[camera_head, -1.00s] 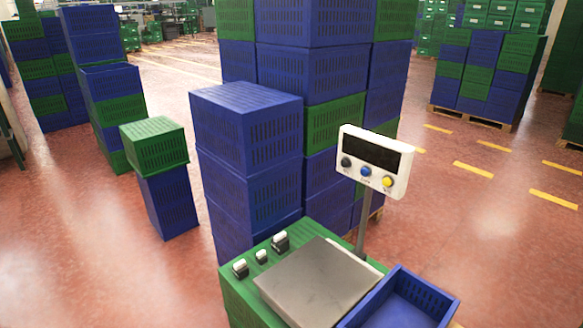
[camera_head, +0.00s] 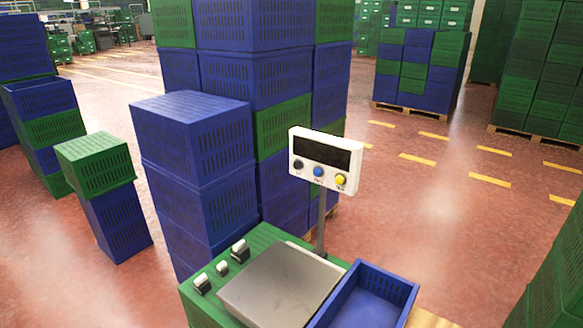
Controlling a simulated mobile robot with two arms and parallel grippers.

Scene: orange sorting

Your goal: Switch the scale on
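The scale's white display head (camera_head: 325,159) stands on a grey post above the weighing plate, right of the picture's middle. Its screen (camera_head: 326,152) is dark. Below the screen are a dark button (camera_head: 298,165), a blue button (camera_head: 318,171) and a yellow button (camera_head: 340,180). The flat metal weighing plate (camera_head: 280,287) lies on a green crate stand (camera_head: 200,314). Neither of my grippers shows in the head view.
An empty blue crate (camera_head: 362,300) sits right of the plate. Several small black-and-white items (camera_head: 222,268) lie left of it. Tall blue and green crate stacks (camera_head: 192,150) rise close behind. Open red floor (camera_head: 440,220) lies to the right.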

